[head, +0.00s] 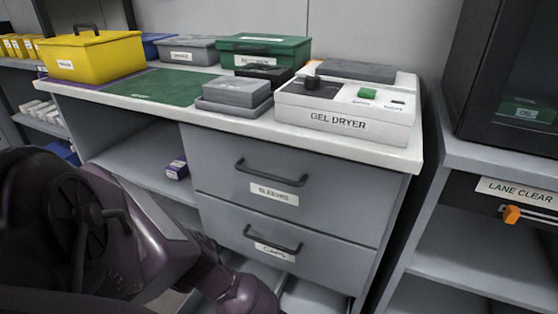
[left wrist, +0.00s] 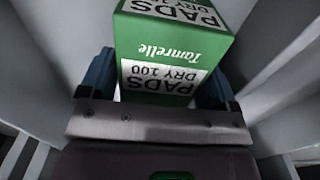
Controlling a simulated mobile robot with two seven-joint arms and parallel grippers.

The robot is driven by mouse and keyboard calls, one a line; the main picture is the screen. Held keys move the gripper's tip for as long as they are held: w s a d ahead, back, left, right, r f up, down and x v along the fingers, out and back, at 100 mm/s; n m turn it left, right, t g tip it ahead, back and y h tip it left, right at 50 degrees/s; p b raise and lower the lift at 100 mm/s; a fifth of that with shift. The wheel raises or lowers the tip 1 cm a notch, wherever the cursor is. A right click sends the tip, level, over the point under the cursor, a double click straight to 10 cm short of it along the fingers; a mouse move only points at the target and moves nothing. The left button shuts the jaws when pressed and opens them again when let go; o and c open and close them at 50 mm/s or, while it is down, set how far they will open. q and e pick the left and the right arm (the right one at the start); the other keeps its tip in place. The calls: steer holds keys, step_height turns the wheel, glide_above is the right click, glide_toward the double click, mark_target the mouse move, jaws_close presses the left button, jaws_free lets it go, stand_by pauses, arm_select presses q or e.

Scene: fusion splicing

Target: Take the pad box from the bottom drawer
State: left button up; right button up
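The pad box (left wrist: 165,50) is green with white labels reading PADS DRY 100. In the left wrist view it sits between the blue fingers of my left gripper (left wrist: 158,85), with no clear gap at either side, so the gripper looks shut on it. Grey walls of the drawer (left wrist: 270,65) surround the box and fingers. In the head view the open bottom drawer (head: 310,297) shows only in part below the CAPS drawer, at the lower edge. My left arm covers part of it, and the left gripper and box are hidden there. My right gripper is not in view.
The SLEEVES drawer (head: 290,190) and CAPS drawer (head: 285,242) above are shut, with dark bar handles. The bench top holds a gel dryer (head: 345,108), a yellow box (head: 95,57) and a green case (head: 265,50). A LANE CLEAR shelf unit (head: 500,220) stands at the right.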

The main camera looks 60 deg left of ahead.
arm_select(q)
steer(key=c, duration=0.6)
steer(key=shift+r, duration=0.1)
